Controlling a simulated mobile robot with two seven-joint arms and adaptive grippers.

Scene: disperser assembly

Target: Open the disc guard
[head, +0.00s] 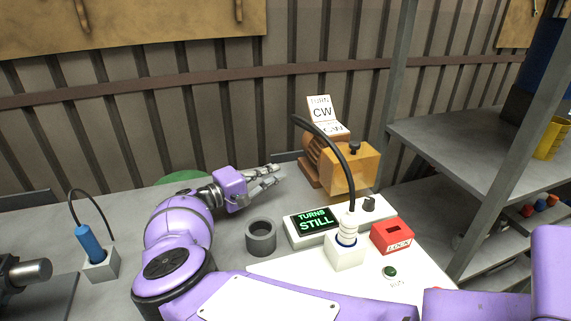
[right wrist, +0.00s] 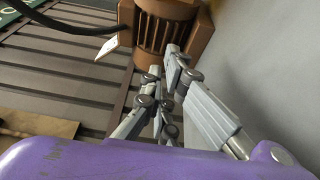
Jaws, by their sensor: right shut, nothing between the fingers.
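My right gripper (head: 280,174) is shut and empty above the bench, left of a brown ribbed motor (head: 313,158). In the right wrist view its fingers (right wrist: 174,62) point toward the motor's ribbed end (right wrist: 164,32); whether they touch it I cannot tell. An orange-brown box (head: 352,168) with a dark knob joins the motor on the right. I cannot make out which part is the disc guard. A green rounded thing (head: 182,177) shows partly behind my right arm. My left gripper is not in view.
A grey ring (head: 261,243) stands near my forearm. A display box (head: 318,221) reads "TURNS STILL", beside a white socket block (head: 345,256) with a cable and a red box (head: 392,236). A shelf post (head: 390,100) rises at right.

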